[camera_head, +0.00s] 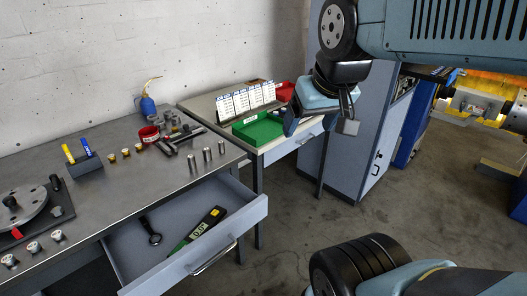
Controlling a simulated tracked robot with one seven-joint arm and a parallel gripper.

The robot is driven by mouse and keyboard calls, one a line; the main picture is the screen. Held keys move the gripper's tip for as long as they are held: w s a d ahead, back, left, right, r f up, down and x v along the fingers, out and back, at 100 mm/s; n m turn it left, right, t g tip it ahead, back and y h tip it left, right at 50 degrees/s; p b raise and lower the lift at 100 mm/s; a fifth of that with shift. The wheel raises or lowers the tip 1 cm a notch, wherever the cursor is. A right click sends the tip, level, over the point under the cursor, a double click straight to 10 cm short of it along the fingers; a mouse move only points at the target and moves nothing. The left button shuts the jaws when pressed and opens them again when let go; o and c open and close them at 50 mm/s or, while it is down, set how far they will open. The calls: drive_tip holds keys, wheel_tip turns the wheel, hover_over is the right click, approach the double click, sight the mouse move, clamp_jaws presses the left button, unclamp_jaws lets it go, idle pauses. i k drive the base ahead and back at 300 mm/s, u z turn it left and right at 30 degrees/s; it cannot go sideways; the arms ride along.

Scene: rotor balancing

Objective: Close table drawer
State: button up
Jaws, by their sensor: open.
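The grey table drawer (122,247) is pulled out from under the dark-topped workbench (120,183) at lower left. Its front panel (245,222) faces lower right and carries a bar handle (212,259). Inside lie a black tool (150,231) and a green and black device (198,231) with a small display. My gripper (320,124) is open and hangs at upper middle, in front of the second table. It is well above and to the right of the drawer, apart from it. No object shows between its fingers.
The bench holds a blue oil can (148,106), a red tin (149,133), several metal cylinders and a rotor disc (22,213). The second table (215,106) has a green bin (258,130). A blue-grey cabinet (358,145) stands right. Floor right of the drawer is clear.

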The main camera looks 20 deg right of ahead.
sight(142, 269)
drive_tip(key=u, duration=0.55)
drive_tip(key=k, duration=1.5)
drive_tip(key=z, duration=0.7)
drive_tip(key=i, duration=1.05)
